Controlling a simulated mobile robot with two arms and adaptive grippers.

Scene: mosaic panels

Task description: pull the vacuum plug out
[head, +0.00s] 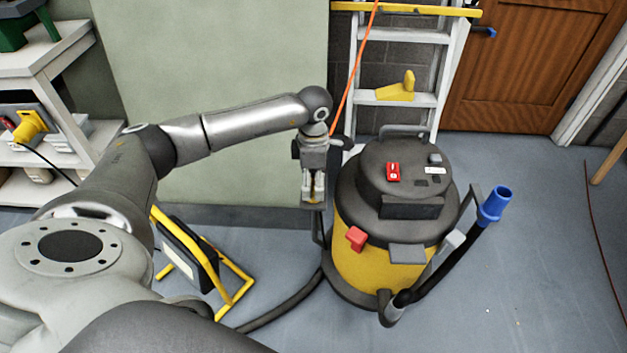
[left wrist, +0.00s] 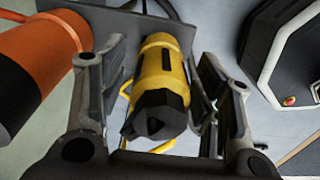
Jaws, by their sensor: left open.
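A yellow plug (left wrist: 163,72) with a black end sits between the two fingers of my left gripper (left wrist: 168,62) in the left wrist view. The fingers are open, one on each side, with gaps visible between them and the plug. The plug's far end is at a grey plate (left wrist: 113,22); how it joins the plate is hidden. In the head view my left gripper (head: 313,193) points down just left of the yellow and black vacuum (head: 368,255). A bit of yellow shows between its fingers. My right gripper is not in view.
An orange and black connector (left wrist: 35,60) lies close left of my left gripper. An orange cable (head: 353,75) hangs behind the wrist. A white ladder (head: 400,100) stands behind the vacuum, and a yellow-framed lamp (head: 237,285) stands below my arm.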

